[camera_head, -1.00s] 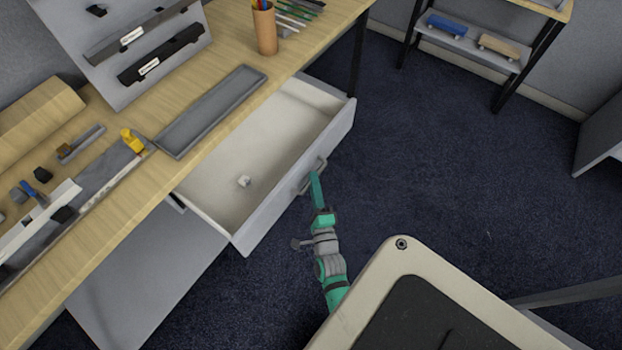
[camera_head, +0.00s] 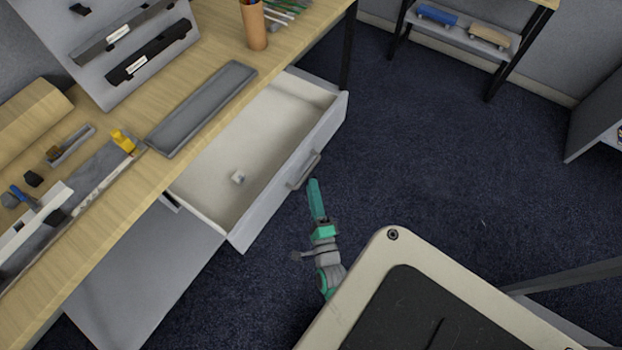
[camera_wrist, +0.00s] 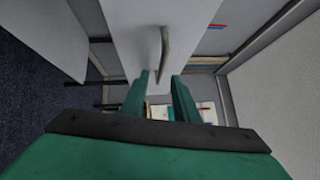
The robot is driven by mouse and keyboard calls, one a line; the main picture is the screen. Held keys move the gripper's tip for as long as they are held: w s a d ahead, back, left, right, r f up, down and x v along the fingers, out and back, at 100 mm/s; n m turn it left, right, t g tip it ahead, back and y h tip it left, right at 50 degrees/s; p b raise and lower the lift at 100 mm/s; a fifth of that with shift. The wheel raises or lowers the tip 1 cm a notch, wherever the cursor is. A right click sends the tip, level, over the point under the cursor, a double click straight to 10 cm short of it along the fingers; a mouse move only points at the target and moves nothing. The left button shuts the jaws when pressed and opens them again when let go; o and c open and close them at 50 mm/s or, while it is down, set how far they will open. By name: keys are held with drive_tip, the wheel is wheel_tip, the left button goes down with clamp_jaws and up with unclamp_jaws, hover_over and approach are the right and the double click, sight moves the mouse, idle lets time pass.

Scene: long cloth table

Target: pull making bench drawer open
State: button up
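The bench drawer (camera_head: 232,165) is pulled out from under the wooden bench top, its pale inside in view. A small white object (camera_head: 238,177) lies in it. The bar handle (camera_head: 304,171) is on the drawer's grey front. My green gripper (camera_head: 317,198) is just in front of and below the handle in the head view, with a small gap between. In the wrist view, the two fingers of my gripper (camera_wrist: 161,97) are apart with nothing held between them. The handle (camera_wrist: 163,52) stands ahead of the fingertips on the drawer front (camera_wrist: 130,25).
The bench top (camera_head: 110,190) carries a grey tray (camera_head: 203,107), a pencil cup (camera_head: 253,28) and several tools. A shelf (camera_head: 455,37) with a blue and a tan item stands at the back. Dark carpet (camera_head: 440,150) to the right of the drawer is clear.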

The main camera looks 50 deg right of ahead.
drive_tip(key=v, duration=0.5)
drive_tip(key=shift+s+a+f, duration=0.1)
drive_tip(key=shift+s+a, duration=0.1)
drive_tip(key=shift+s, duration=0.05)
drive_tip(key=shift+s, duration=0.15)
drive_tip(key=s+a+r+n+y, duration=0.2)
drive_tip(key=a+r+n+y, duration=0.1)
drive_tip(key=a+n, duration=0.6)
drive_tip(key=s+a+r+n+y, duration=0.3)
drive_tip(key=a+r+n+y, duration=0.1)
drive_tip(key=a+n, duration=0.5)
drive_tip(key=s+a+r+n+y, duration=0.3)
drive_tip(key=a+n, duration=0.6)
drive_tip(key=a, duration=0.3)
drive_tip(key=r+y, duration=0.1)
drive_tip(key=y, duration=0.1)
drive_tip(key=shift+a+n+t+y, duration=0.3)
drive_tip(key=shift+a+n+y, duration=0.05)
drive_tip(key=shift+n+y, duration=0.05)
